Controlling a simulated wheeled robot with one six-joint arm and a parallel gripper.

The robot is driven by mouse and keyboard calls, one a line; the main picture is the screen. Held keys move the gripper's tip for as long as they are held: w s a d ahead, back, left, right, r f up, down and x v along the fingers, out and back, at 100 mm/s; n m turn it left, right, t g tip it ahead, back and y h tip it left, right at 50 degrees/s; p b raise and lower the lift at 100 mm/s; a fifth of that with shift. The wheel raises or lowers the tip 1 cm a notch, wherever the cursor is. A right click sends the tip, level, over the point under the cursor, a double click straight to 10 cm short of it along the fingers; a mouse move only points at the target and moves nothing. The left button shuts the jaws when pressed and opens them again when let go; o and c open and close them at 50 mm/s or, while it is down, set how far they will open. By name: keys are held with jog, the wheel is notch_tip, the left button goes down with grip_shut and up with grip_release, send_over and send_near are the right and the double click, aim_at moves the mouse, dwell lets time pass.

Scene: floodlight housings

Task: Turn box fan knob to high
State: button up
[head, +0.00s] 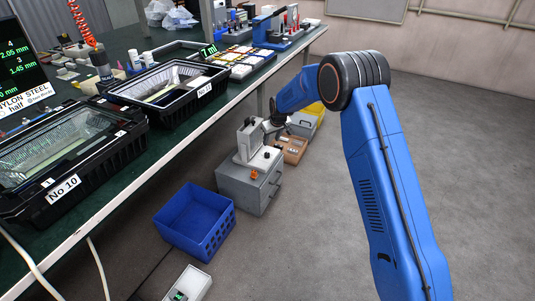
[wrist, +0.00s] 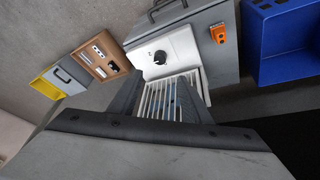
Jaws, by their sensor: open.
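The box fan (wrist: 182,50) shows in the wrist view as a white panel with a slatted white grille below it. Its round black knob (wrist: 160,57) sits on the panel; its setting is too small to read. My gripper (wrist: 162,82) is open, with its dark fingers in front of the grille and the knob just beyond the tips, apart from them. Nothing is held. In the head view my gripper (head: 270,128) is beside the pale fan (head: 246,147), which stands on a grey cabinet (head: 238,187). Part of the grille is hidden by the fingers.
An orange switch box (wrist: 219,34) is on the cabinet. A blue crate (head: 197,226) stands on the floor close by. A wooden socket board (wrist: 105,63) and a yellow-and-grey box (wrist: 60,80) lie beyond the fan. The workbench (head: 225,110) runs along the left; floor to the right is clear.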

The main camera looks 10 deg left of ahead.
aim_at(267, 154)
jog(key=x, duration=1.4)
jog(key=shift+f, duration=0.15)
jog(key=c, duration=1)
